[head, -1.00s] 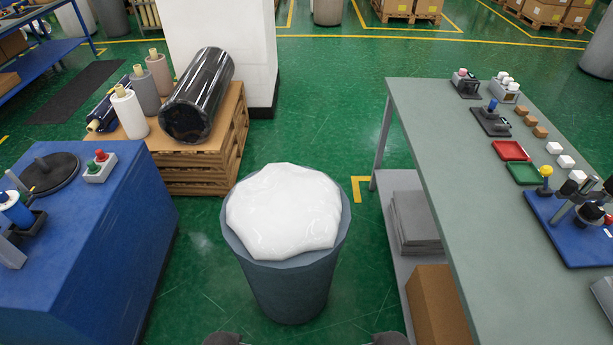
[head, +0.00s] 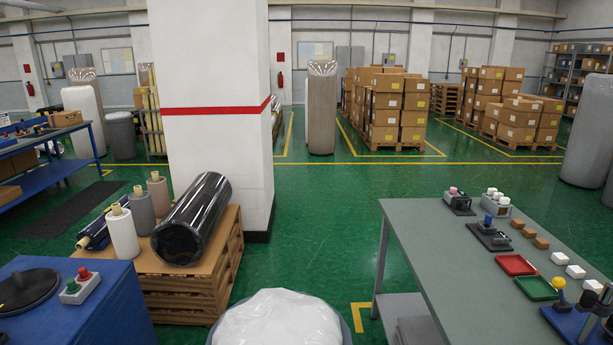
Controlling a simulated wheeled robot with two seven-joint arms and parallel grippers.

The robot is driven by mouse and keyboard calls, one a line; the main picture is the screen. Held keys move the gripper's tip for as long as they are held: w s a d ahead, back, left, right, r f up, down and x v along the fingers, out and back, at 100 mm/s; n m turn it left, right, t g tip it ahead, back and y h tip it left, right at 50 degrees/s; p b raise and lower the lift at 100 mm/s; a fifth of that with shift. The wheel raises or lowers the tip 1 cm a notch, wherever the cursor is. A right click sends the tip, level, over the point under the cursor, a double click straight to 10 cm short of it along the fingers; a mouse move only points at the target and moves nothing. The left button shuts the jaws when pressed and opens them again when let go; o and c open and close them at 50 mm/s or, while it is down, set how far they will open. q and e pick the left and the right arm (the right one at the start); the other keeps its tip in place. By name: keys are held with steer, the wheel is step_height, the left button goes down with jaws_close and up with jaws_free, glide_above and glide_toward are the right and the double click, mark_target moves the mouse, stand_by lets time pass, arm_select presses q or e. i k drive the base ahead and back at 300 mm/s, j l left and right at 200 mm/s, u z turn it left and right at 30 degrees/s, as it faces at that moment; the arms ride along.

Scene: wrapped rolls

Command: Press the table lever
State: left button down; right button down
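The grey-green table (head: 430,255) stands at the right. On its near right part is a blue-based device (head: 568,325), cut off by the frame edge. A yellow ball knob (head: 559,283) stands upright on its left side, and dark and metal parts (head: 594,300) rise beside it. Farther back, a blue-topped stick (head: 488,220) stands on a dark base plate. I cannot tell which of these is the named lever. Neither of my grippers is in view.
A bin with a white liner (head: 275,320) stands ahead, left of the table. A blue cabinet (head: 110,310) is at the left, and wrapped rolls (head: 192,220) lie on a pallet behind it. Red (head: 516,264) and green (head: 536,288) trays lie on the table.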

mark_target(558, 282)
steer(key=i+j, duration=0.25)
steer(key=i, duration=0.3)
steer(key=i+z, duration=0.1)
steer(key=z, duration=2.25)
